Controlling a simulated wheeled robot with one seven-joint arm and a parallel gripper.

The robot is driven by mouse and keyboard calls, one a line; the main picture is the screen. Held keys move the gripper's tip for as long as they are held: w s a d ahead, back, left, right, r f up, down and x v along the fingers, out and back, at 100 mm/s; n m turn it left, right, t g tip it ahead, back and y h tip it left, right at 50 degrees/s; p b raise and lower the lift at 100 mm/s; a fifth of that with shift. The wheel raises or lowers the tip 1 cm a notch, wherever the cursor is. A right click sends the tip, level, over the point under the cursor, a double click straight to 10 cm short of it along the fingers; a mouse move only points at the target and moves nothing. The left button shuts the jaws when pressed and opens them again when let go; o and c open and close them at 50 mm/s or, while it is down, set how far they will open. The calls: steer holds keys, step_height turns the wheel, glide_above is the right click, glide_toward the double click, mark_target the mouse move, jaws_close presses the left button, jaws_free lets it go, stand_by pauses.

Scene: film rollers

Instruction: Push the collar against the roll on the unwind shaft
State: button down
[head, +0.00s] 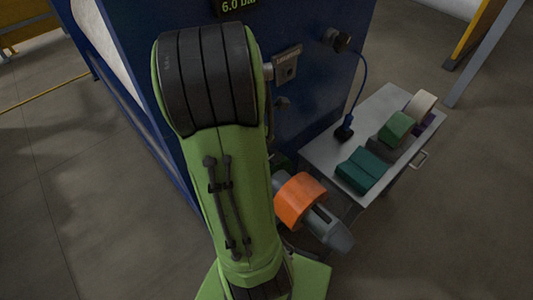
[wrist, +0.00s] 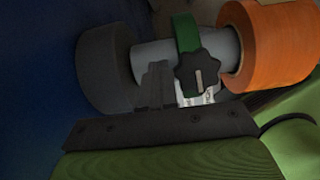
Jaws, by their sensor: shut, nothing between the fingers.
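In the wrist view the grey unwind shaft (wrist: 150,55) runs between a dark round flange (wrist: 104,66) at left and the orange roll (wrist: 275,45) at right. The green collar (wrist: 186,33), with a black star knob (wrist: 198,73), sits around the shaft between them. A short stretch of bare shaft shows between collar and roll. My gripper (wrist: 156,75) is shut and empty, in front of the shaft between flange and collar, close to the knob's left side. I cannot tell whether it touches the collar. The head view shows the orange roll (head: 300,201); my arm hides the gripper there.
The blue machine body (head: 315,95) stands behind the shaft. A grey trolley (head: 325,153) at right holds teal blocks (head: 364,171), a green block (head: 397,129), a cream roll (head: 420,106) and a device (head: 345,128) on a blue cable. Open floor lies left and right.

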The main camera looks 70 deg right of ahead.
mark_target(272, 156)
steer(key=shift+s+a, duration=0.3)
steer(key=shift+s, duration=0.3)
steer(key=shift+s+a, duration=0.3)
steer(key=shift+s, duration=0.3)
steer(key=shift+s+a, duration=0.15)
steer(key=shift+s, duration=0.1)
steer(key=shift+s+a, duration=0.25)
steer(key=shift+s, duration=0.25)
steer(key=shift+s+a, duration=0.2)
steer(key=shift+s, duration=0.25)
steer(key=shift+w+d, duration=0.35)
steer(key=shift+w, duration=0.4)
step_height(272, 156, up, 9)
steer(key=p, duration=0.8)
steer(key=shift+r+p, duration=0.2)
steer(key=shift+p, duration=0.1)
steer(key=shift+f, duration=0.15)
